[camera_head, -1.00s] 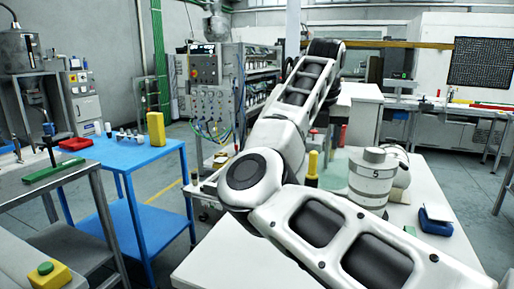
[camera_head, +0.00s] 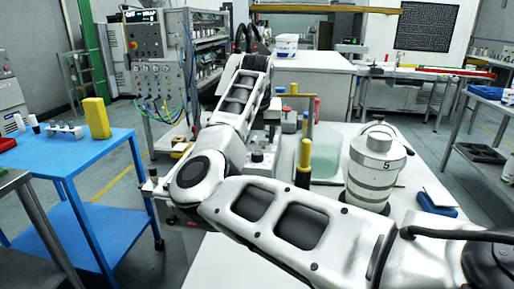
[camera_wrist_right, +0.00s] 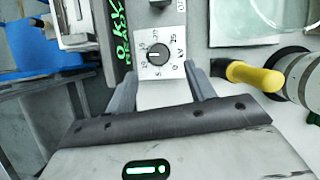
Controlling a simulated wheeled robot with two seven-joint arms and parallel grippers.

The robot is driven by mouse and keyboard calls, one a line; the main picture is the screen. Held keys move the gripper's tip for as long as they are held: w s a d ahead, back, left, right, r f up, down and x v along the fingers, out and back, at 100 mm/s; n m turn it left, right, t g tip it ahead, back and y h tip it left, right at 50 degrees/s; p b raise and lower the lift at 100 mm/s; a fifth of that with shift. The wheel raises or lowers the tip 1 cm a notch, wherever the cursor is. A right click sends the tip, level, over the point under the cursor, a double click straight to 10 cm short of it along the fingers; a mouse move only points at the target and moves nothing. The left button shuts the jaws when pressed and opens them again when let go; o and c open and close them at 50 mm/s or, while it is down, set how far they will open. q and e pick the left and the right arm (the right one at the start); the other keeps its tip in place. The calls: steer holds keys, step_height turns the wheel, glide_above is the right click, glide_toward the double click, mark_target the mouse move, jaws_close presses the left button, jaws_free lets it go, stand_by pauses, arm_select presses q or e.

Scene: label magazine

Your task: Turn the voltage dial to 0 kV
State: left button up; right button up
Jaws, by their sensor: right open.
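In the right wrist view the voltage dial (camera_wrist_right: 157,55) is a dark round knob on a white plate with numbers and "kV" around it. The exact setting of its pointer is too small to read surely. My right gripper (camera_wrist_right: 160,84) is open and empty, its two grey fingers spread either side of the lower edge of the dial plate. The knob lies just beyond the fingertips, apart from them. In the head view my right forearm reaches away over the white table (camera_head: 235,262). The right fingers and the dial cannot be made out there. My left gripper is out of view.
A yellow-handled part (camera_wrist_right: 255,77) stands close to the right finger. A green lit display (camera_wrist_right: 121,32) is left of the dial. In the head view a grey canister (camera_head: 376,165) and a blue item (camera_head: 437,203) are on the table's right; a blue table (camera_head: 85,158) stands left.

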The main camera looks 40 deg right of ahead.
mark_target(257, 153)
steer(key=x, duration=0.6)
steer(key=shift+w+d+f+p, duration=0.1)
steer(key=shift+w+f+p, duration=0.1)
steer(key=shift+p, duration=0.2)
steer(key=c, duration=1)
